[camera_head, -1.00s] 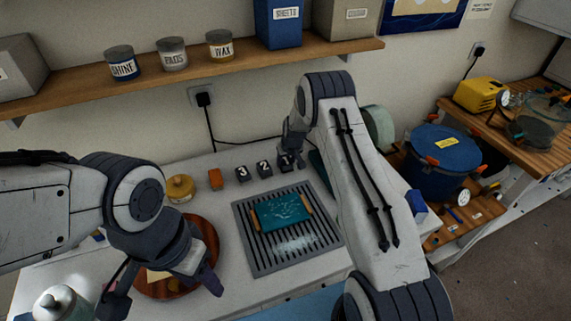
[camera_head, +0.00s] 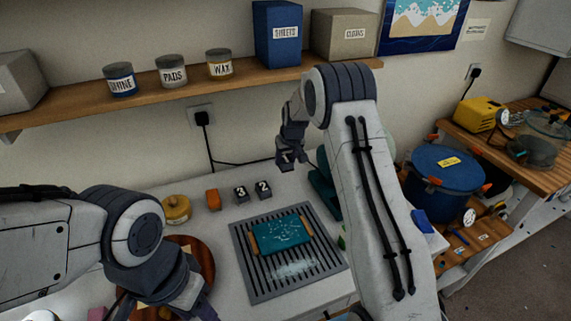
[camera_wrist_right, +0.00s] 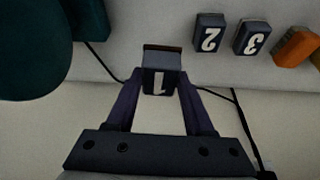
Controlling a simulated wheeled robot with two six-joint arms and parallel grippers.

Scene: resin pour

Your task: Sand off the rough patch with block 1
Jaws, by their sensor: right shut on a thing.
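Block 1 (camera_wrist_right: 160,82), a dark block with a white 1, is between the fingertips of my right gripper (camera_head: 290,152), which is shut on it. In the head view the block (camera_head: 285,160) is held above the back of the table, right of blocks 3 and 2. A teal slab (camera_head: 281,236) with wooden ends lies on a dark slatted grate (camera_head: 245,262). Pale speckles show on the slab, and a whitish dusty patch (camera_head: 294,269) shows on the grate in front of it. My left gripper (camera_head: 190,312) is low at the left, cut off by the frame's bottom edge; its jaws are unclear.
Block 3 (camera_head: 241,194), block 2 (camera_head: 264,189) and an orange block (camera_head: 213,199) stand behind the grate. A yellow-brown jar (camera_head: 176,209) and round wooden board (camera_head: 207,258) are left. A blue lidded pot (camera_head: 444,173) stands right. A shelf (camera_head: 190,88) overhangs the back.

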